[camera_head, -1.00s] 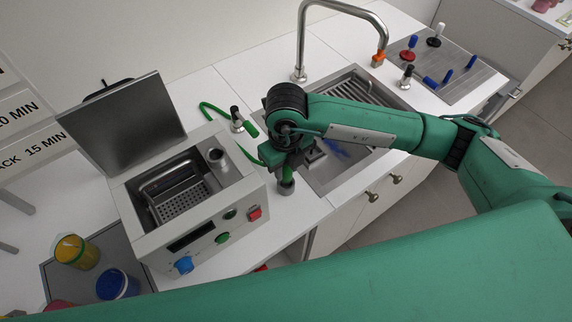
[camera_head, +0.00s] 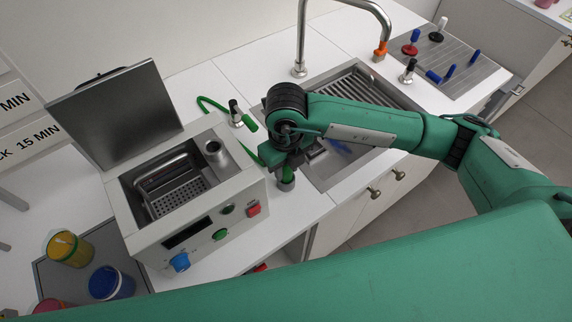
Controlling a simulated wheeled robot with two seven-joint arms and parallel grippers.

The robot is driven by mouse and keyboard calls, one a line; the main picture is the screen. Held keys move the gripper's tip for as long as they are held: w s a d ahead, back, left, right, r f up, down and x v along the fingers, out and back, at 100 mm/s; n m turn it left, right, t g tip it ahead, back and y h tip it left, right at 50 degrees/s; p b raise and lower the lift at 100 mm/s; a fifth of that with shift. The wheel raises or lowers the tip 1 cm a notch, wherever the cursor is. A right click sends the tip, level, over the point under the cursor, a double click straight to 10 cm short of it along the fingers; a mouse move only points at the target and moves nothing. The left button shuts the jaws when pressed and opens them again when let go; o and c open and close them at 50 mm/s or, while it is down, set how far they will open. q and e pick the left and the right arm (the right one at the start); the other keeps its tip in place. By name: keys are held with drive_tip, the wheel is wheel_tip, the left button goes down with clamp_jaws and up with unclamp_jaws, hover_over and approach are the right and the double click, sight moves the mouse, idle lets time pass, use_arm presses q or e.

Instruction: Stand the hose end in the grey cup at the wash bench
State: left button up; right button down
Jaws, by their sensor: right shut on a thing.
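My right gripper (camera_head: 288,158) points down over the white bench beside the sink. It is shut on the green hose (camera_head: 289,171), near its end. The hose end stands roughly upright, with its lower tip at the small grey cup (camera_head: 286,185). It looks to be inside the cup's mouth, but the gripper and the small size hide how deep. More green hose shows left of the gripper and loops behind the small black-topped tap. My left gripper is not in view.
A grey water bath (camera_head: 190,220) with a raised lid stands close left of the gripper. The sink (camera_head: 335,165) with its tall faucet (camera_head: 299,68) lies right. Jars stand on a dark mat (camera_head: 85,255) at lower left. A ribbed grey board (camera_head: 455,65) holds tools at upper right.

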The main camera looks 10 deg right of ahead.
drive_tip(key=shift+f, duration=0.15)
drive_tip(key=c, duration=1)
unclamp_jaws()
drive_tip(key=shift+c, duration=0.2)
drive_tip(key=shift+r, duration=0.6)
wheel_tip(320, 180, up, 13)
drive_tip(key=b, duration=0.2)
drive_tip(key=shift+b, duration=0.35)
drive_tip(key=shift+f, duration=0.15)
